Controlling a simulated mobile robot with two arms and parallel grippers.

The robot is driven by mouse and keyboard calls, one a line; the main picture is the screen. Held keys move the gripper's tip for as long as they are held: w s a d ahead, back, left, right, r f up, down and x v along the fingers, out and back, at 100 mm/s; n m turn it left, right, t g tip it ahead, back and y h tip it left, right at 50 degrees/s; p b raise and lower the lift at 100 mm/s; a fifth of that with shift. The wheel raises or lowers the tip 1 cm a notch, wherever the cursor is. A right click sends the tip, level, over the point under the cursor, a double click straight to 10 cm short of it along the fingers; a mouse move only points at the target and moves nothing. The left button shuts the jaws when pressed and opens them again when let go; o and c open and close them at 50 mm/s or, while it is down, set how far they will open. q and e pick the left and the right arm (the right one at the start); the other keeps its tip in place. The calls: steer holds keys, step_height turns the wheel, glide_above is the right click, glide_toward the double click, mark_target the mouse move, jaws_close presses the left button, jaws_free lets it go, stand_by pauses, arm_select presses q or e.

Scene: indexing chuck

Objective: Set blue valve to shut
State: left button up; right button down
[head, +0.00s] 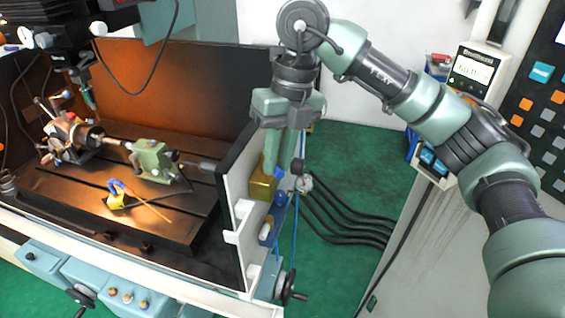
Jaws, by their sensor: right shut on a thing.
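My right gripper (277,168) reaches down from above at the right end of the machine table, beside the white side panel. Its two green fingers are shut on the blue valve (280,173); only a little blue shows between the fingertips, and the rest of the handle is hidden. A brass-coloured block (262,187) sits directly beside and below the fingertips. The exact angle of the valve handle cannot be told. My left gripper is not in view.
Other blue fittings (280,198) sit just below the gripper. Black hoses (345,220) run right across the green floor. The machine table (95,205) on the left carries an indexing chuck (72,138), a green tailstock (152,160) and a brush. A grey control cabinet stands right.

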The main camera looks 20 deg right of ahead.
steer(key=m+b, duration=0.1)
steer(key=a+m, duration=0.1)
steer(key=m, duration=0.1)
steer(key=m+b, duration=0.1)
steer(key=shift+s+a+f+t+b, duration=0.1)
steer(key=shift+a+f+t+b, duration=0.05)
steer(key=shift+a+t+b, duration=0.2)
steer(key=shift+a+m+t+b, duration=0.25)
steer(key=shift+m+b, duration=0.2)
steer(key=shift+m, duration=0.5)
steer(key=shift+a+m+t+b, duration=0.1)
steer(key=shift+a+m+b, duration=0.25)
steer(key=shift+m, duration=0.6)
steer(key=shift+r, duration=0.2)
steer(key=c, duration=1.3)
jaws_free()
steer(key=shift+d, duration=0.1)
steer(key=shift+c, duration=0.2)
